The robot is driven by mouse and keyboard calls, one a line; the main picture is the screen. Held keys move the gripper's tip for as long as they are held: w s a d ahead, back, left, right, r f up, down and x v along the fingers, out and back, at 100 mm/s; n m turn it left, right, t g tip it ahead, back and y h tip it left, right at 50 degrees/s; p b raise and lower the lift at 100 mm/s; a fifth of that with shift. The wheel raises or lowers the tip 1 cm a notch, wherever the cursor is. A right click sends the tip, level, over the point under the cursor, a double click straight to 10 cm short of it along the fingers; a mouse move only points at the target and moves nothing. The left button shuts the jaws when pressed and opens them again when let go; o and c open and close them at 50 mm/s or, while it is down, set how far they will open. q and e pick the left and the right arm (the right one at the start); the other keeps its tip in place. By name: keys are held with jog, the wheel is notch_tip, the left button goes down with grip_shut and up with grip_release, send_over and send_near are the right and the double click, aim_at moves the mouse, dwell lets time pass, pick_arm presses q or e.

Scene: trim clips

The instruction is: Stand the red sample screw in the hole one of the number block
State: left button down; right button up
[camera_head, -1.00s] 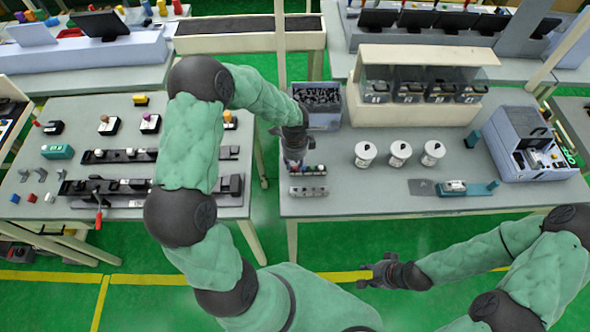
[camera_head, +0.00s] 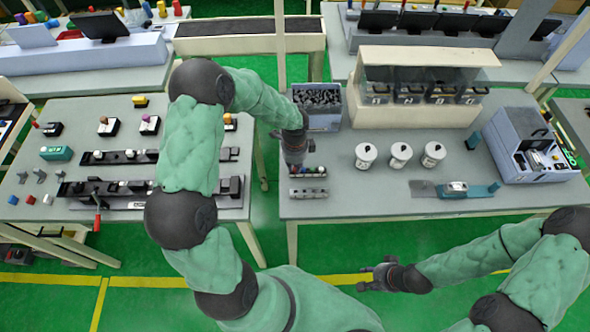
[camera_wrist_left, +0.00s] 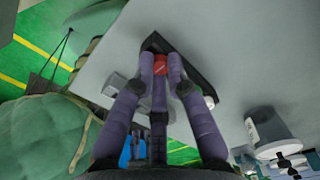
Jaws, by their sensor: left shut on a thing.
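My left gripper (camera_head: 293,164) is over the left end of a dark rack (camera_head: 321,174) that carries several coloured screws. In the left wrist view its fingers are closed around the red sample screw (camera_wrist_left: 160,65), low at the black rack (camera_wrist_left: 181,57). I cannot tell whether the screw has left its seat. In the head view the gripper hides it. The grey number block (camera_head: 308,194) lies just in front of the rack, apart from the gripper. Its numbers are too small to read. My right gripper (camera_head: 370,279) is open and empty in front of the table.
White lidded jars (camera_head: 400,155) stand right of the rack. A grey bin (camera_head: 325,120) of dark parts is behind it. A green-handled tool (camera_head: 455,189) and a grey-blue machine (camera_head: 525,145) are further right. The table front is clear.

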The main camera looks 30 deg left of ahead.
pick_arm(q)
jog(key=shift+r+p, duration=1.95)
jog(key=shift+r, duration=0.6)
pick_arm(e)
notch_tip(320, 180, up, 4)
jog(key=shift+f, duration=0.1)
